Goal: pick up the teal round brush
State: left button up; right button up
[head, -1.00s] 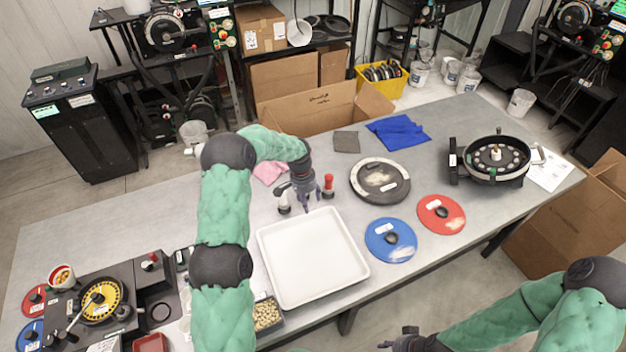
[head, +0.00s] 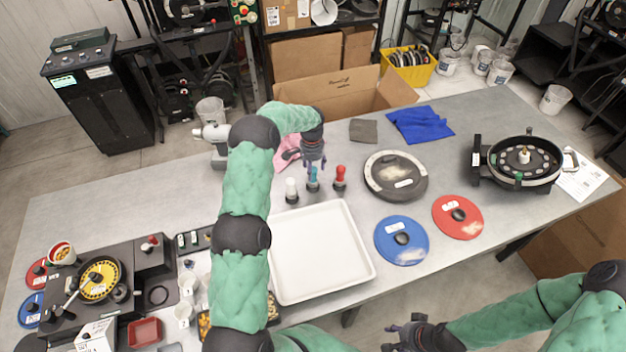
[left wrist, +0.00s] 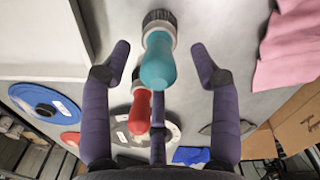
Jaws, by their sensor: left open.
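The teal round brush (head: 313,178) stands upright on the table behind the white tray, between a white-handled brush (head: 291,189) and a red-handled brush (head: 340,177). My left gripper (head: 313,162) is just above it, fingers pointing down. In the left wrist view the teal brush (left wrist: 158,62) lies between the open fingers (left wrist: 160,62), its dark bristles at the far end; I cannot tell whether any finger touches it. The red brush (left wrist: 140,110) shows beside it. My right gripper (head: 410,335) is at the bottom of the head view, over the floor in front of the table, apart from all objects.
The white tray (head: 322,292) lies in front of the brushes. A pink cloth (head: 284,152) lies behind, left of my gripper. A round dark plate (head: 396,160), blue disc (head: 385,250) and red disc (head: 450,225) lie to the right.

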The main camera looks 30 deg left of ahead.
aim_at(313, 175)
pick_arm(q)
jog(key=shift+f, duration=1.9)
jog(key=shift+d, duration=0.1)
grip_shut()
jog(key=shift+r, duration=0.15)
jog(key=shift+r, duration=0.65)
jog(key=s+d+r+b, duration=0.1)
jog(key=s+d+r, duration=0.5)
jog(key=d+r, duration=0.5)
jog(key=shift+d+r, duration=0.25)
jog(key=shift+d, duration=0.55)
